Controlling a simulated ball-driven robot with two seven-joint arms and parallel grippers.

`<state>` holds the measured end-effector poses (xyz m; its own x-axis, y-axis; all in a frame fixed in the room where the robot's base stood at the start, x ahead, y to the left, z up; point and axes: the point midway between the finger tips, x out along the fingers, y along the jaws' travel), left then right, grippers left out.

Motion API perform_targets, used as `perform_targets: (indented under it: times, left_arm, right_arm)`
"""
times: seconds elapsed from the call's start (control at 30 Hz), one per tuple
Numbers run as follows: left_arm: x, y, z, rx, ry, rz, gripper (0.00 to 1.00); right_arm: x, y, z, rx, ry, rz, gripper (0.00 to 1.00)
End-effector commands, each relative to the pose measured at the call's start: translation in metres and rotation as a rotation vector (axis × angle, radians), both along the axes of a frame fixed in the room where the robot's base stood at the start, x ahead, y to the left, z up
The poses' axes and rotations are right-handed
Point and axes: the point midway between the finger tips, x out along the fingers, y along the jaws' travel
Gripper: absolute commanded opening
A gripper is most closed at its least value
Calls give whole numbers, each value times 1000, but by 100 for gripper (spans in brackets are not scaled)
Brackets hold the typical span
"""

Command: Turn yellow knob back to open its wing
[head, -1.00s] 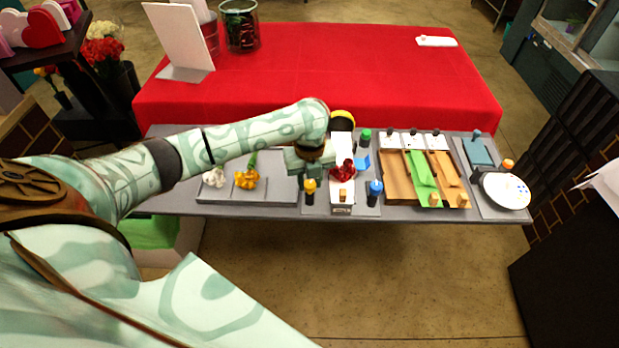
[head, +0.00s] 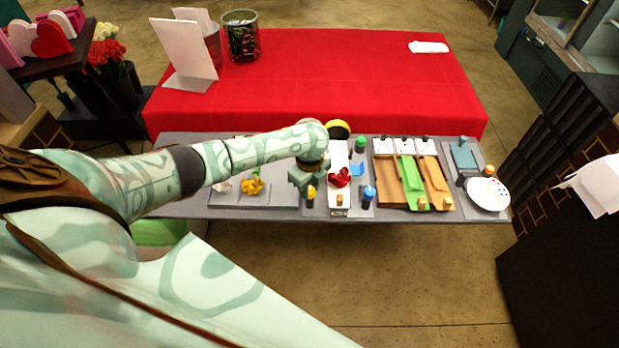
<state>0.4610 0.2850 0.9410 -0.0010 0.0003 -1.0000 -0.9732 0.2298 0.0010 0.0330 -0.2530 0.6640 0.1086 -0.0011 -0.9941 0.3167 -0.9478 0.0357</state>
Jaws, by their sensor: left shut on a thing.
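The yellow knob (head: 311,191) stands on a black post at the front left of the wrapping station, beside a white strip (head: 338,199) that holds a red flower (head: 338,178). My left gripper (head: 310,184) is down at the knob and shut on it. The gripper and forearm cover the area behind the knob, so the yellow knob's wing cannot be made out. A blue knob (head: 369,192) and a green knob (head: 361,142) stand on the right side of the strip. My right gripper is not in view.
A tray (head: 276,193) with yellow (head: 253,186) and white flowers lies left. A red-covered table (head: 340,85) stands behind.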

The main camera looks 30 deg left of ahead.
Motion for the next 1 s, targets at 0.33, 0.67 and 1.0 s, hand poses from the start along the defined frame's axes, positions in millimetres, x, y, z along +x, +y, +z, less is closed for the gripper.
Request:
perform_targets:
  times: [0.33,0.67,1.0]
  left_arm:
    - [0,0,0,-1,-2,14,6]
    - [0,0,0,-1,-1,12,50]
    - [1,1,30,0,-4,11,50]
  right_arm:
    - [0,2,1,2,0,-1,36]
    - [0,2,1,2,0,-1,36]
    - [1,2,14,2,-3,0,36]
